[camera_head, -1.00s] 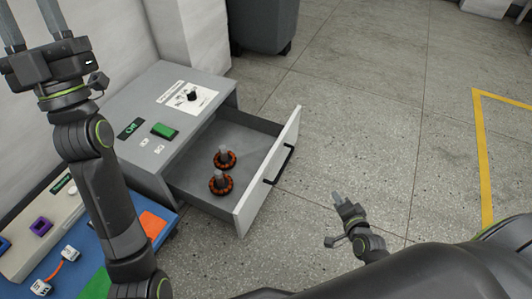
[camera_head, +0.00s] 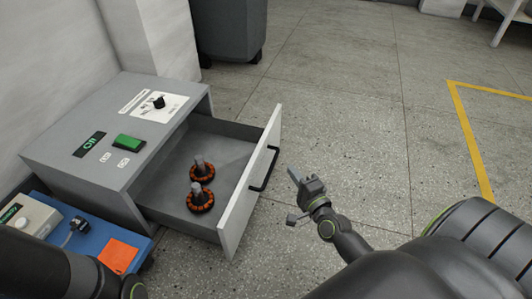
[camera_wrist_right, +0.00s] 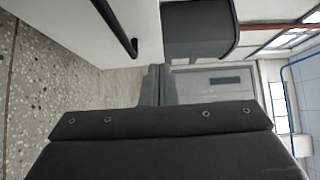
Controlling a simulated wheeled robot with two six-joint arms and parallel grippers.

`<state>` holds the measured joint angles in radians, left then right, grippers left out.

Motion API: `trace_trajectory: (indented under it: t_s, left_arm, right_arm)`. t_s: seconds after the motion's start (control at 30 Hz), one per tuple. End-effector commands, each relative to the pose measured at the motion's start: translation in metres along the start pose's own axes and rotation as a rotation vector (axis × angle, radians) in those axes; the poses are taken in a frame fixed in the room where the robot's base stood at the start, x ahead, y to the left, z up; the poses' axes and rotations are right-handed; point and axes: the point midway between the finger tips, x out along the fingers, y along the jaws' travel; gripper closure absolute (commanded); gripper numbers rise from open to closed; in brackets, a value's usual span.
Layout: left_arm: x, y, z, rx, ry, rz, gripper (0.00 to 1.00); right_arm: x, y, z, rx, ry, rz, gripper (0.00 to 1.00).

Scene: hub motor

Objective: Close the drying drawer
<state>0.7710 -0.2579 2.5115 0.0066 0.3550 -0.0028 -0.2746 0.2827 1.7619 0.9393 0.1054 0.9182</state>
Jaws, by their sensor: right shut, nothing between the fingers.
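The drying drawer (camera_head: 237,205) is pulled well out of the grey drying cabinet (camera_head: 70,150), toward the right. Two motor stators with orange-brown windings, a rear one (camera_head: 202,170) and a front one (camera_head: 200,200), stand inside it. The drawer front carries a black bar handle (camera_head: 264,168). My right gripper (camera_head: 292,172) is shut and empty, just right of the handle and apart from it in the head view. In the right wrist view the shut fingers (camera_wrist_right: 157,84) show below the white drawer front (camera_wrist_right: 75,28) and its black handle (camera_wrist_right: 118,28). My left gripper is out of view.
A blue work surface (camera_head: 75,243) with an orange square (camera_head: 117,256) and a small beige box (camera_head: 30,216) lies at lower left. A dark bin (camera_head: 232,28) stands behind the cabinet. The floor right of the drawer is clear, with a yellow line (camera_head: 470,140).

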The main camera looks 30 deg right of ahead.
Motion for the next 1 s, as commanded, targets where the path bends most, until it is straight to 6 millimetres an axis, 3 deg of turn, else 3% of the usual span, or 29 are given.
trace_trajectory:
  t_s: [0.4, 0.63, 1.0]
  left_arm:
    - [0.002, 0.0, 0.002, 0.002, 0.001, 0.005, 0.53]
    - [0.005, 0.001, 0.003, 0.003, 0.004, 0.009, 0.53]
    - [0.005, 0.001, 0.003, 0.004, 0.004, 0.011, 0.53]
  right_arm:
    - [0.079, 0.0, 0.001, 0.0, -0.001, 0.0, 1.0]
    - [0.098, 0.0, 0.024, 0.0, 0.0, 0.001, 1.0]
    - [0.102, 0.0, 0.029, -0.002, -0.001, 0.001, 1.0]
